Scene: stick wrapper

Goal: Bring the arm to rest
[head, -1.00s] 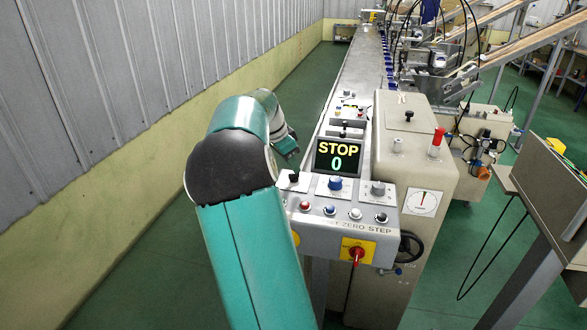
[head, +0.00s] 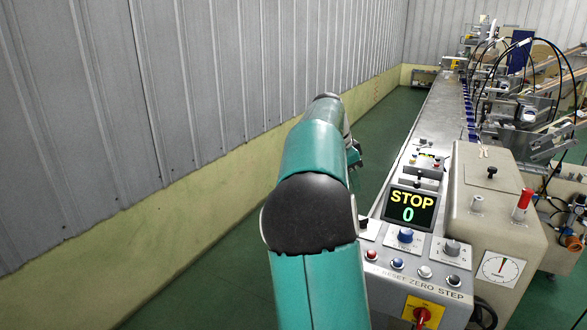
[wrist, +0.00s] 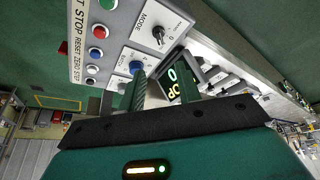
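My teal arm (head: 320,285) rises from the bottom of the head view, bends at a black elbow and reaches forward. My gripper (head: 355,155) is mostly hidden behind the forearm, just left of the machine's control panel. In the wrist view my gripper (wrist: 164,88) shows two fingers apart, with nothing held between them. Past the fingers is the grey control panel (wrist: 118,48) with its buttons, a mode knob (wrist: 158,35) and the display (wrist: 178,80). In the head view the display (head: 411,206) reads STOP and 0.
The long wrapper machine (head: 437,110) runs away on the right. A beige cabinet with a red handle (head: 523,203) stands beside the panel, and a red switch on yellow (head: 422,314) sits below it. A grey wall (head: 150,120) is on the left, with green floor (head: 210,265) between.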

